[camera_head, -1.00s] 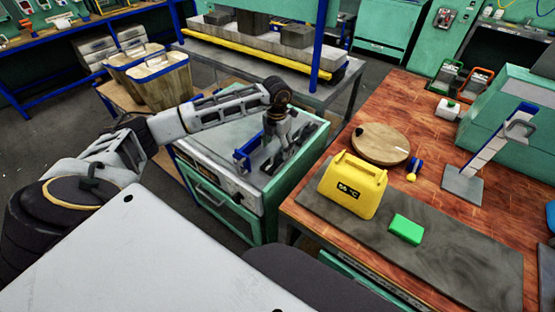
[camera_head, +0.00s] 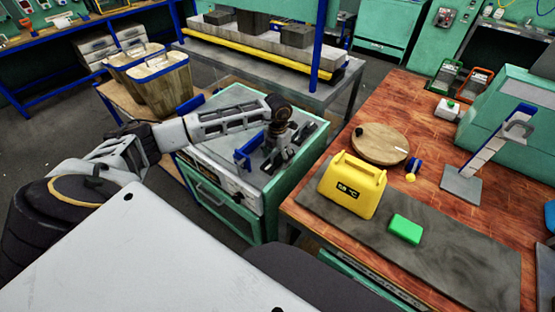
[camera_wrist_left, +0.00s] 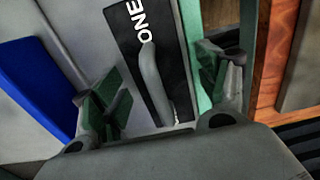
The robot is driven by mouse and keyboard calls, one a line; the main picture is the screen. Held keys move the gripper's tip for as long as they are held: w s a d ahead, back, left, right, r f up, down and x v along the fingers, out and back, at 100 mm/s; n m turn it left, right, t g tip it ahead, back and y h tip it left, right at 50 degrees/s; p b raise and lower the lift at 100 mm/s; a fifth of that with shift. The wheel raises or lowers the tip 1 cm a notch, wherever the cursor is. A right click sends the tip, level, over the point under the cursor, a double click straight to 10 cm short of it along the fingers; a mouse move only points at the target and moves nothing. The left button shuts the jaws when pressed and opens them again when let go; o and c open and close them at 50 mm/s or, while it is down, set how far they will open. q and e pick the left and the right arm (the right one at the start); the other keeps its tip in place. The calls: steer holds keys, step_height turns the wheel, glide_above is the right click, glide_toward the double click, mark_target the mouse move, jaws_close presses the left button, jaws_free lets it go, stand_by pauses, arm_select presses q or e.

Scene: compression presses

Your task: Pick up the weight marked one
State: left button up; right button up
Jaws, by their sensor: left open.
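The weight marked ONE (camera_wrist_left: 132,42) is a dark block with white lettering and a light grey bar handle (camera_wrist_left: 152,85) on top, seen in the left wrist view. It lies on the light top of a green cabinet (camera_head: 225,150). My left gripper (camera_wrist_left: 158,92) is open above it, with one finger on each side of the handle and visible gaps between. In the head view my left gripper (camera_head: 277,156) points down at the cabinet top and hides most of the weight. My right gripper is not in view.
A blue part (camera_head: 245,152) stands just left of the gripper. To the right, a wooden bench holds a yellow temperature box (camera_head: 352,186), a green block (camera_head: 406,229) and a round wooden board (camera_head: 380,145). A grey press table (camera_head: 300,80) stands behind.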

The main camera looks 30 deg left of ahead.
arm_select(q)
jaws_close()
steer(key=shift+w+r, duration=0.1)
steer(key=shift+w, duration=0.05)
stand_by(0.4)
steer(key=shift+r, duration=0.15)
steer(key=shift+r, duration=4.9)
steer(key=shift+r, duration=0.1)
